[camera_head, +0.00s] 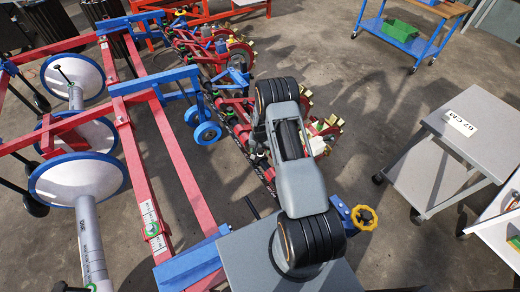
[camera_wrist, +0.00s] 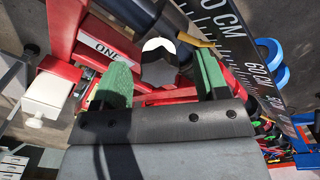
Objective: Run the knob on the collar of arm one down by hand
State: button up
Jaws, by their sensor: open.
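My gripper (camera_wrist: 160,62) is open in the wrist view, with one green-padded finger on each side. A dark lobed knob (camera_wrist: 159,70) with a bright white upper part lies between the fingertips, with visible gaps to both. A red bracket with a white label reading "ONE" (camera_wrist: 105,46) is just left of the knob. A dark tube runs behind it at the top. How deep the fingers reach around the knob is hard to tell. In the head view my arm hides the knob and my gripper.
A bar marked "60 CM" (camera_wrist: 262,62) runs close by on the right. A white block with a knob (camera_wrist: 45,95) is at left. In the head view, the red planter frame (camera_head: 130,150) fills the left, a yellow handwheel (camera_head: 364,217) is nearby, and a grey cart (camera_head: 460,145) stands right.

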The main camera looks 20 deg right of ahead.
notch_tip(320, 180, up, 14)
dwell(0.6)
notch_tip(320, 180, up, 14)
send_over(260, 150)
jog(key=shift+f, duration=0.15)
dwell(0.6)
dwell(0.5)
